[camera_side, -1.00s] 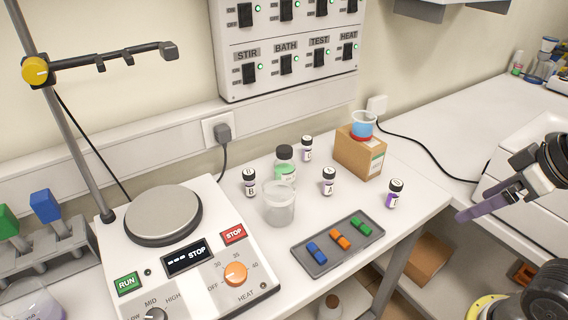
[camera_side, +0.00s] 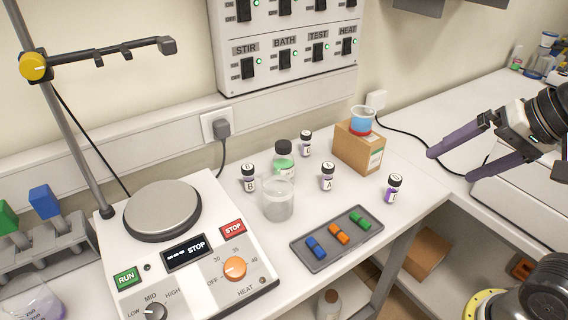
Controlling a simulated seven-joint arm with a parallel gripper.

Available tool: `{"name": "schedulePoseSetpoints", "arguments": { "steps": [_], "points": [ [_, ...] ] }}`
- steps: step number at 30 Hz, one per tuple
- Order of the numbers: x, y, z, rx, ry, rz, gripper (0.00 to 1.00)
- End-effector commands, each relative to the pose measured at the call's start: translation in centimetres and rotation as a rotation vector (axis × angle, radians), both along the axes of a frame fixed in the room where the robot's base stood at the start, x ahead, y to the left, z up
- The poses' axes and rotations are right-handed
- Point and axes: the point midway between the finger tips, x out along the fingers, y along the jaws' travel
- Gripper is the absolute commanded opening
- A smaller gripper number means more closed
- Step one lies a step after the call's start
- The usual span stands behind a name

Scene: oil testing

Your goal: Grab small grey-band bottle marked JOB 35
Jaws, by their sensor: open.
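Several small bottles with dark caps and white labels stand on the white bench. One marked B (camera_side: 249,179) is left of the clear beaker, one marked A (camera_side: 327,178) is right of it, and one (camera_side: 306,144) stands further back. Another with purple contents (camera_side: 394,189) stands near the bench's right edge. I cannot make out a grey band or "JOB 35" on any of them. My gripper (camera_side: 452,166) is at the right, above and to the right of the purple bottle. Its two purple fingers are apart with nothing between them.
A clear beaker (camera_side: 278,200) and a larger green-labelled bottle (camera_side: 284,161) stand mid-bench. A cardboard box (camera_side: 358,150) carries a blue beaker (camera_side: 362,121). A grey tray (camera_side: 315,264) holds coloured pieces. A hotplate unit (camera_side: 205,265) fills the left.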

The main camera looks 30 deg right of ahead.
Motion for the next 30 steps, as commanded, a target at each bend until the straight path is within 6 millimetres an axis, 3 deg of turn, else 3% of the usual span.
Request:
{"name": "schedulePoseSetpoints", "arguments": {
  "steps": [3, 9, 14, 18, 21, 24, 30],
  "points": [
    [4.1, 1.1, 2.2, 0.23, 0.033, -0.238, 1.0],
    [12.9, 2.9, 4.1, 0.622, 0.153, -0.655, 1.0],
    [20.5, 3.8, 3.0, 0.869, 0.282, -0.952, 1.0],
    [26.3, 4.2, -0.1, 0.995, 0.392, -1.144, 1.0],
    [29.2, 4.2, -2.9, 1.021, 0.448, -1.212, 1.0],
    [30.7, 4.1, -5.8, 1.005, 0.49, -1.244, 1.0],
    [31.2, 3.9, -9.2, 0.972, 0.536, -1.277, 1.0]
  ]
}}
